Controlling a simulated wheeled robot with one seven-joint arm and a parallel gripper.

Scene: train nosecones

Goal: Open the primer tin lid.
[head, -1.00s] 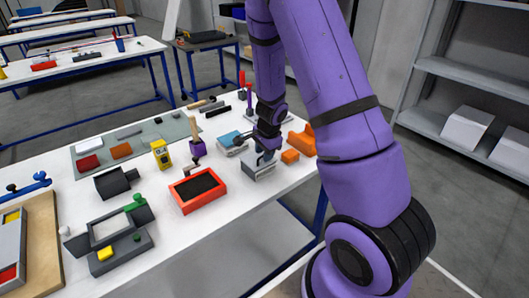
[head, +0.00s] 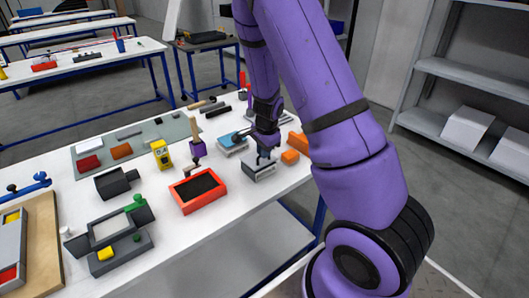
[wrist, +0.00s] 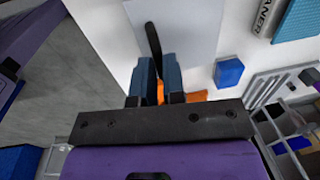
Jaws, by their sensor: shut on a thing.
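The primer tin (head: 260,174), a small grey box-shaped tin, stands on the white table near its right front edge. My gripper (head: 263,158) points down at its top. The exact contact is hidden between the fingers. How far the lid is raised is too small to tell in the head view.
A blue-topped tin (head: 231,144) stands just behind. An orange block (head: 290,157) is close on the right. A red tray with dark filling (head: 198,189) and a purple-handled brush (head: 198,149) are to the left. Part of a lettered tin (wrist: 265,17) shows in the wrist view.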

